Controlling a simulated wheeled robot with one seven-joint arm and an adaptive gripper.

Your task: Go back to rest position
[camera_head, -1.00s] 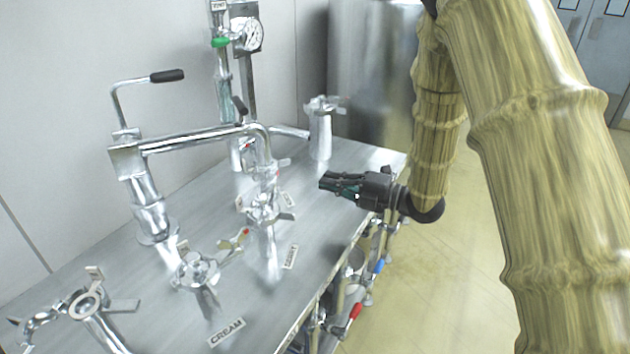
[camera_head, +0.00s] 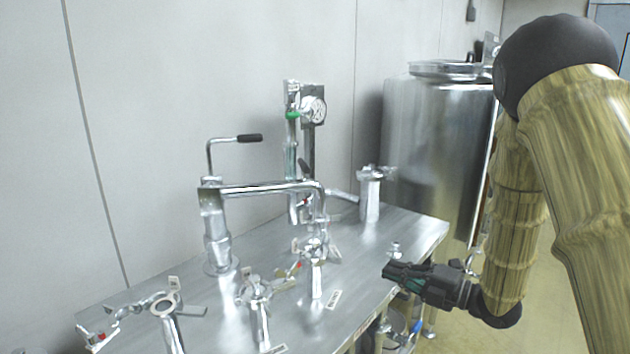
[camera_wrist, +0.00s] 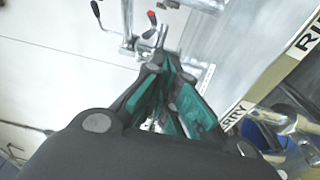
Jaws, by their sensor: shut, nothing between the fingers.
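My gripper (camera_head: 392,272) is at the end of my arm in the head view, above the right edge of the steel table (camera_head: 345,335). It points left toward the valve fittings and is apart from them. Its fingers are shut with nothing between them. In the wrist view the black and green fingers (camera_wrist: 165,62) reach up the picture toward metal pipework.
Valve fittings (camera_head: 258,295) and an elbow pipe (camera_head: 270,188) with a black-handled lever stand on the table. A green-marked gauge column (camera_head: 292,150) is behind. A steel tank (camera_head: 435,150) stands at the back right. Open floor (camera_head: 455,330) lies right of the table.

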